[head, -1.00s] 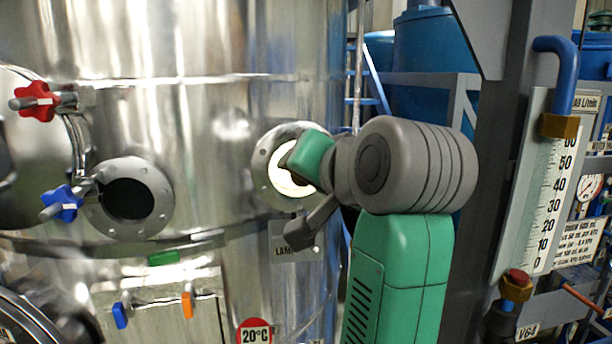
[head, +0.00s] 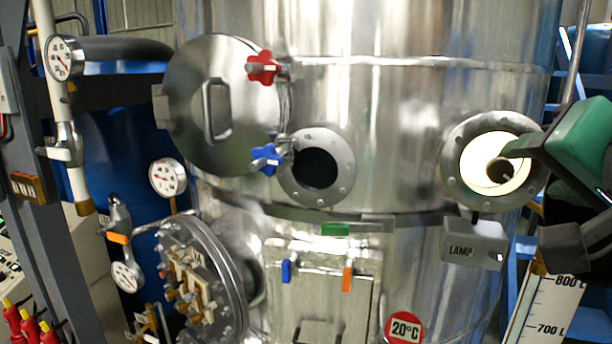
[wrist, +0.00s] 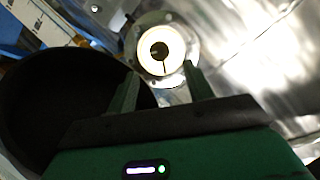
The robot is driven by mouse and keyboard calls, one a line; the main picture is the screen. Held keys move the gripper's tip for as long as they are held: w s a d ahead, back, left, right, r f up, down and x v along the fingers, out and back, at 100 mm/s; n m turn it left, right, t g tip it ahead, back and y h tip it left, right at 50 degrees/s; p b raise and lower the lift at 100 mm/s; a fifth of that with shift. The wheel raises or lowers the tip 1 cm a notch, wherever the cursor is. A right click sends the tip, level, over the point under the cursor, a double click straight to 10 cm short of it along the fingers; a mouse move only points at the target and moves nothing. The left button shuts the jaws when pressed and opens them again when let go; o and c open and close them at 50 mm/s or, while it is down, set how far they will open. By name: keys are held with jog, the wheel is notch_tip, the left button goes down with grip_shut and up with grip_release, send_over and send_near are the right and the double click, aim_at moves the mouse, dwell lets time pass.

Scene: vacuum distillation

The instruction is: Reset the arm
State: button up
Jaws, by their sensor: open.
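My arm's green and dark grey end shows at the right edge of the head view, in front of the steel tank (head: 400,120). It is beside and partly in front of the lit round lamp port (head: 476,160). In the wrist view my gripper (wrist: 160,72) has its two green fingers spread apart with nothing between them. The glowing lamp port (wrist: 184,45) lies beyond the fingertips, apart from them. The rest of my arm is cut off by the picture edge.
The tank carries a dark round port (head: 318,168), a red knob (head: 262,67), a blue knob (head: 265,159) and a hatch (head: 207,105) with a handle. A LAMP box (head: 474,243) sits under the lit port. Gauges and pipes stand at the left.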

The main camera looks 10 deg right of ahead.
jog(key=w+a+f+n+t, duration=0.2)
jog(key=a+t, duration=0.1)
jog(key=a, duration=0.4)
jog(key=w+a+f+n+t, duration=0.2)
jog(key=w+a+f+n, duration=0.1)
jog(key=a, duration=0.4)
jog(key=s+a+n+t+y, duration=0.2)
jog(key=s+a, duration=0.3)
jog(key=a, duration=0.4)
jog(key=s+a+n+t+y, duration=0.3)
jog(key=s+a+n+t, duration=0.1)
jog(key=a, duration=0.5)
jog(key=shift+s+a+n+t+y, duration=0.2)
jog(key=shift+s+n+t+y, duration=0.1)
jog(key=shift+s, duration=0.25)
jog(key=shift+f, duration=0.1)
